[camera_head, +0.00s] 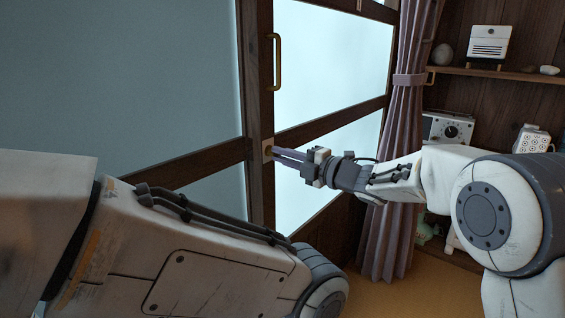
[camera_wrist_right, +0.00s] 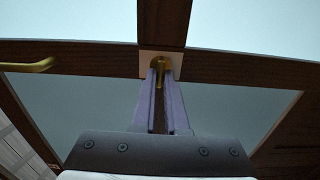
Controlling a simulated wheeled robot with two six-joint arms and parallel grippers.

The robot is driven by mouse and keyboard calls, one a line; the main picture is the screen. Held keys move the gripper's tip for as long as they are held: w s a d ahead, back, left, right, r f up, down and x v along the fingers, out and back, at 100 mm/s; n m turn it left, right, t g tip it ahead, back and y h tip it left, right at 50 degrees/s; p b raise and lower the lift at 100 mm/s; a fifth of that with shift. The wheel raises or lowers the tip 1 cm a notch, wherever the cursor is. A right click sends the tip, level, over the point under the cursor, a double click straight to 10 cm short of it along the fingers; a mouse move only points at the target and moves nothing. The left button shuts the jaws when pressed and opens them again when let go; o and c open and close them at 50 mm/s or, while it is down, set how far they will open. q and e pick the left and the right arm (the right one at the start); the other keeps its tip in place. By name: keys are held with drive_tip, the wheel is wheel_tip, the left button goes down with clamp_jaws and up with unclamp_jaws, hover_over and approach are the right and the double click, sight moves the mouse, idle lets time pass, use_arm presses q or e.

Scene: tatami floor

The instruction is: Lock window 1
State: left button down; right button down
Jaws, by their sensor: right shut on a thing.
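The window (camera_head: 330,55) has dark wooden frames and pale glass panes. A small brass lock lever (camera_wrist_right: 159,72) on a pale plate (camera_wrist_right: 174,57) sits where the frame bars cross; the plate also shows in the head view (camera_head: 267,145). My right gripper (camera_head: 272,153) reaches it from the right, its two purple-grey fingers at the plate. In the right wrist view the fingers (camera_wrist_right: 160,75) are shut on the brass lever, which lies between their tips and is partly hidden by them. My left arm crosses the lower left, but its gripper is out of view.
A brass pull handle (camera_head: 275,62) stands on the window frame above the lock. A tied purple curtain (camera_head: 396,170) hangs right of the window. Beyond it, a wooden shelf (camera_head: 490,73) and several small objects stand at the right, including a radio (camera_head: 447,128).

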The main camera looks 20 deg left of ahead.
drive_tip(key=shift+f, duration=0.15)
idle(0.4)
drive_tip(key=c, duration=0.9)
unclamp_jaws()
drive_tip(key=shift+c, duration=0.2)
drive_tip(key=p+v, duration=0.1)
drive_tip(key=v, duration=0.9)
drive_tip(key=shift+d+p, duration=0.25)
drive_tip(key=shift+p, duration=0.1)
drive_tip(key=shift+s, duration=0.15)
